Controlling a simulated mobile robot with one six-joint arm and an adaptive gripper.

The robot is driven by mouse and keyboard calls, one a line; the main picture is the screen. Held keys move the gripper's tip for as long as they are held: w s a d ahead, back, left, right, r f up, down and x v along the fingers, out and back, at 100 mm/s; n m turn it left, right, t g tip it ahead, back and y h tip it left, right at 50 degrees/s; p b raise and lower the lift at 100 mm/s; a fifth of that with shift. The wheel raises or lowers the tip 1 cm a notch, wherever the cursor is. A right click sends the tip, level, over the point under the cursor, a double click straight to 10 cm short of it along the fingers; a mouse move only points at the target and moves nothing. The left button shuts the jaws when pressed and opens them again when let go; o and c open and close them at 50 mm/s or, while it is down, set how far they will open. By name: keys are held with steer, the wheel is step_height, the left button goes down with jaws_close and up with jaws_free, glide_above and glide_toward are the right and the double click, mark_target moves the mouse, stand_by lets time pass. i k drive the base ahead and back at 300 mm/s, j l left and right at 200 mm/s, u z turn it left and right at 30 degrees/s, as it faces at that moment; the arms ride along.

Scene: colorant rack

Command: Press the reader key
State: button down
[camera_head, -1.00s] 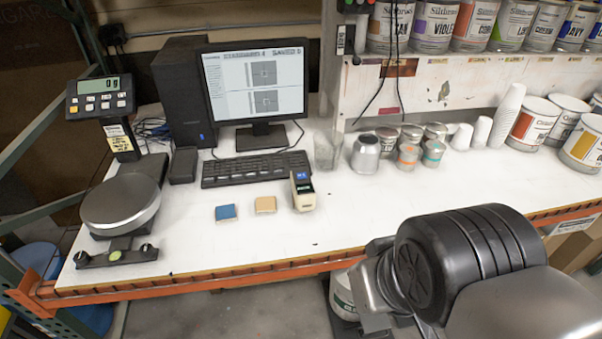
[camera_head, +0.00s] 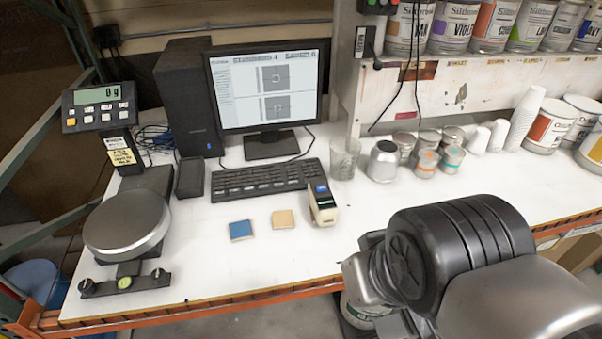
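The reader (camera_head: 322,204) is a small cream and dark handheld device with a small lit blue screen. It stands on the white bench, right of a tan square chip (camera_head: 283,219) and a blue square chip (camera_head: 241,230). Its key is too small to make out. My arm enters from the lower right, its dark rounded joint in front of the bench edge, right of and nearer than the reader. My gripper's fingers do not show in this view.
A scale (camera_head: 127,226) with its display (camera_head: 99,106) stands at the left. A keyboard (camera_head: 265,179) and monitor (camera_head: 266,90) are behind the chips. A glass beaker (camera_head: 344,160), a metal can (camera_head: 383,162) and small jars stand behind right. The bench front is clear.

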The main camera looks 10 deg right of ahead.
mark_target(322, 188)
steer(key=i+j, duration=0.45)
steer(key=z, duration=1.65)
